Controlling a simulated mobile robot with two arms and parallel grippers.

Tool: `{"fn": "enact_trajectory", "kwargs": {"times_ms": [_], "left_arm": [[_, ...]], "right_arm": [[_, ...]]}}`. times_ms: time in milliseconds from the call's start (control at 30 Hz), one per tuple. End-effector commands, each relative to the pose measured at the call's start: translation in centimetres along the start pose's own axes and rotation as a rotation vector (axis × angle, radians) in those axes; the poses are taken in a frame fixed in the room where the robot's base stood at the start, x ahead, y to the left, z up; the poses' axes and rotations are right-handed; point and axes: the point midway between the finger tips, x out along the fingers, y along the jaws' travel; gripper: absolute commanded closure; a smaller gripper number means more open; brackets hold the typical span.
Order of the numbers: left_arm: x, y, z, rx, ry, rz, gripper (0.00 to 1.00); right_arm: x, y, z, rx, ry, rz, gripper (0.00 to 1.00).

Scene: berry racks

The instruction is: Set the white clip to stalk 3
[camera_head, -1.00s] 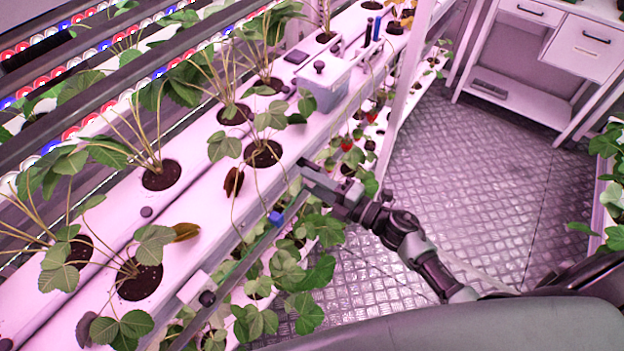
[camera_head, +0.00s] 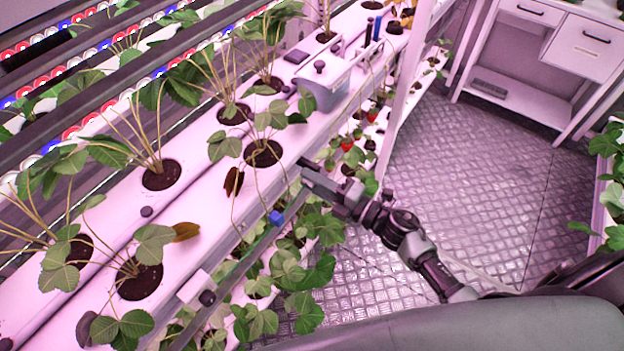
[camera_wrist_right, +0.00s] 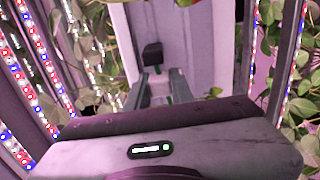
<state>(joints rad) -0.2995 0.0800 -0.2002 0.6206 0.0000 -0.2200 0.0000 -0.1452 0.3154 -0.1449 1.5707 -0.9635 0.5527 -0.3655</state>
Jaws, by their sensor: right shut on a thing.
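My right gripper (camera_head: 306,170) is at the aisle-side edge of the front white gutter, beside a potted strawberry plant (camera_head: 263,153). In the right wrist view its two fingers (camera_wrist_right: 160,88) are close together, with a small pale piece between them that fits the white clip; its outline is hard to make out. Thin stalks (camera_head: 258,185) hang over the gutter edge just left of the gripper. No number shows on them, so I cannot tell which is stalk 3. A blue clip (camera_head: 276,217) sits on the rail below and left. My left gripper is not in view.
A grey-blue bin (camera_head: 325,92) stands on the gutter behind the gripper. A white post (camera_head: 405,90) rises to the right. Leafy plants (camera_head: 300,275) hang below the rail. The metal floor (camera_head: 480,170) of the aisle is clear.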

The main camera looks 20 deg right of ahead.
Motion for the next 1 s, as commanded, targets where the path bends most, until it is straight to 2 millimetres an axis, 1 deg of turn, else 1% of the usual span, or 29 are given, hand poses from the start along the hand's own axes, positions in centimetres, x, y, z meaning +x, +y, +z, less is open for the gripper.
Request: {"fn": "enact_trajectory", "kwargs": {"times_ms": [600, 667, 733, 900, 1000], "left_arm": [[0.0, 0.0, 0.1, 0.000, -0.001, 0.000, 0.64], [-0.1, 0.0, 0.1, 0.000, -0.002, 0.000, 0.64], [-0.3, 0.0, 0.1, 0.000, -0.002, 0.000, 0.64], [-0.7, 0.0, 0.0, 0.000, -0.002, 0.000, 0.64], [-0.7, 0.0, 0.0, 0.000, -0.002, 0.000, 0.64]], "right_arm": [[-0.1, -0.1, -0.1, 0.001, 0.000, -0.003, 1.00], [0.0, -0.1, -0.6, 0.002, 0.000, -0.002, 1.00], [0.0, -0.1, -1.5, 0.003, 0.001, -0.002, 1.00], [-0.1, -0.1, -4.4, 0.004, 0.000, -0.003, 1.00], [-0.1, -0.1, -4.9, 0.001, -0.002, -0.003, 1.00]]}}
